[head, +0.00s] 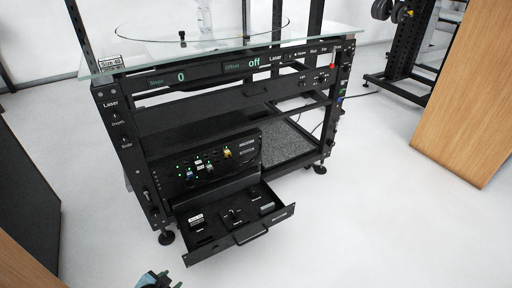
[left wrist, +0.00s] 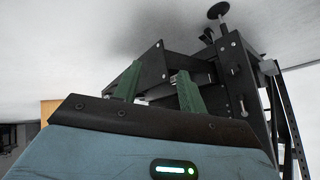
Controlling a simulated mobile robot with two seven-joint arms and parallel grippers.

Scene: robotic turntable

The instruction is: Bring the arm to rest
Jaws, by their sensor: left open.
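My left gripper (head: 158,280) shows at the bottom edge of the head view, mostly cut off. It is in front of the black equipment rack (head: 105,120), below and left of the rack's open drawer (head: 240,243), apart from both. In the left wrist view my left gripper (left wrist: 157,88) has its two green fingers spread, with nothing seen between them. My right gripper is in neither view.
The drawer, pulled out low at the front, holds small devices. A glass top (head: 200,47) covers the rack. Wooden panels stand at the right (head: 465,85) and lower left (head: 20,265), and a dark panel (head: 28,170) at the left. The white floor (head: 370,210) at right is clear.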

